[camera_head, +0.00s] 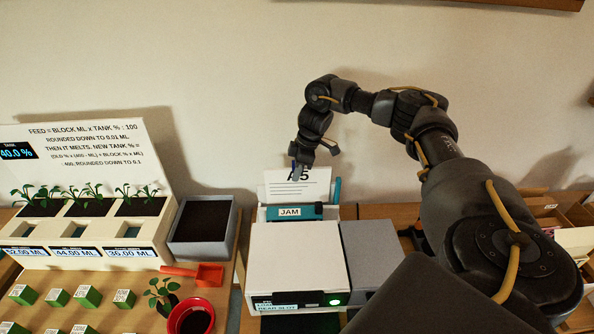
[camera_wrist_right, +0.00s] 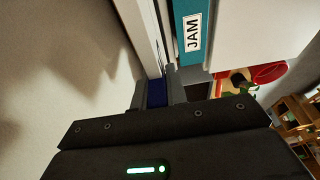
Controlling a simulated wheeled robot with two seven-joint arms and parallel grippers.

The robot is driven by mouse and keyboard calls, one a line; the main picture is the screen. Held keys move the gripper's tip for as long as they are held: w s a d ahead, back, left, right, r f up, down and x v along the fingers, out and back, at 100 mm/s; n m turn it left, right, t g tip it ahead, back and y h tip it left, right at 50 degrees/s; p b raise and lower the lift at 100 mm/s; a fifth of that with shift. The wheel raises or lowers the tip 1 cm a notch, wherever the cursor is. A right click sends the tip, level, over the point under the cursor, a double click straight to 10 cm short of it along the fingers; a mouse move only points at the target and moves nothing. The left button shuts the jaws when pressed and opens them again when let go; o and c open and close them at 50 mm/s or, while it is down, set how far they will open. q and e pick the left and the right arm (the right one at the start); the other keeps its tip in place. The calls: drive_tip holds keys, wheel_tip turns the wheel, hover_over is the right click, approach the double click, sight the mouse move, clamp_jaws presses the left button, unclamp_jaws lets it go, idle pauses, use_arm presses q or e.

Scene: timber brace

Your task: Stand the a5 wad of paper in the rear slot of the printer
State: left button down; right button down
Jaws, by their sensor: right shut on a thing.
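My right gripper (camera_head: 303,165) is shut on the wad's upper edge, coming from above. In the right wrist view the wad (camera_wrist_right: 139,25) runs as a pale edge away from my right gripper (camera_wrist_right: 157,88), beside the JAM strip. The wad's lower edge is hidden behind the strip, so I cannot tell how deep it sits in the slot. My left gripper is not in view.
A grey block (camera_head: 372,262) adjoins the printer on the right. A dark-filled grey tray (camera_head: 202,220), a planter (camera_head: 85,225) and a red pot (camera_head: 190,318) stand left. The wall is close behind. Open boxes (camera_head: 548,208) stand at the right, partly behind my arm.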

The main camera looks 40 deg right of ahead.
drive_tip(key=shift+p, duration=0.3)
idle(0.4)
idle(0.5)
drive_tip(key=shift+p, duration=0.65)
drive_tip(key=shift+f+b, duration=0.65)
drive_tip(key=shift+f, duration=1.25)
drive_tip(key=shift+h+p, duration=0.3)
drive_tip(key=shift+p, duration=0.5)
